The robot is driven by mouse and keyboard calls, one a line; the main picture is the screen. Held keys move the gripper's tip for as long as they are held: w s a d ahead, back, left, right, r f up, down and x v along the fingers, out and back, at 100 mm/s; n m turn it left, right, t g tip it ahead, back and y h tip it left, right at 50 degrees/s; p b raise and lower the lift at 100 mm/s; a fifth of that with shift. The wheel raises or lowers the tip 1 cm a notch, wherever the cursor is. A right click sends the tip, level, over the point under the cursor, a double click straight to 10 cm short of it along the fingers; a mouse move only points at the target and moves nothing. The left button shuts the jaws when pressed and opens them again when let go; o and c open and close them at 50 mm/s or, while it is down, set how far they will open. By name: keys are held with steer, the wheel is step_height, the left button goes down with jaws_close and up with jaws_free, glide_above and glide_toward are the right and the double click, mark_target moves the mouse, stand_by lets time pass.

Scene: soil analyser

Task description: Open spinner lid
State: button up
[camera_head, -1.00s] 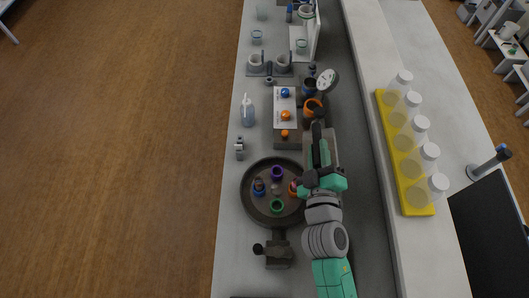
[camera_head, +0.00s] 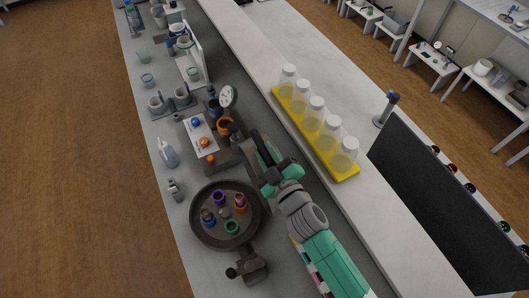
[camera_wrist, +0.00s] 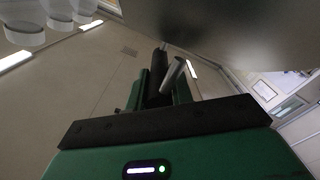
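A dark round bowl (camera_head: 196,231), which I take for the spinner, stands open-topped on the bench in the head view. Several coloured tubes sit in it, including a purple one (camera_head: 218,197) and a green one (camera_head: 232,227). No lid covers it. My gripper (camera_head: 264,150) is just beyond the bowl's upper right side. In the wrist view, a dark finger and a grey cylinder (camera_wrist: 174,75) show close together, and a blurred grey surface (camera_wrist: 225,30) fills the upper right. I cannot tell whether that is the lid, or whether my fingers grip the cylinder.
A yellow rack (camera_head: 318,152) of clear jars stands on the ledge right of my arm. A block with blue and orange knobs (camera_head: 205,143) and a round dial (camera_head: 228,96) lie beyond the bowl. A squeeze bottle (camera_head: 168,155) stands left. A black screen (camera_head: 440,205) is at right.

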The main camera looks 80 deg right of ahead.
steer(key=o, duration=0.3)
steer(key=shift+s+f, duration=0.1)
steer(key=shift+f, duration=0.1)
steer(key=shift+o, duration=0.3)
steer(key=shift+r, duration=0.1)
steer(key=b+v, duration=0.3)
steer(key=v, duration=0.3)
steer(key=shift+s+a, duration=0.2)
steer(key=shift+a, duration=0.05)
steer(key=shift+s+a, duration=0.3)
steer(key=shift+a, duration=0.15)
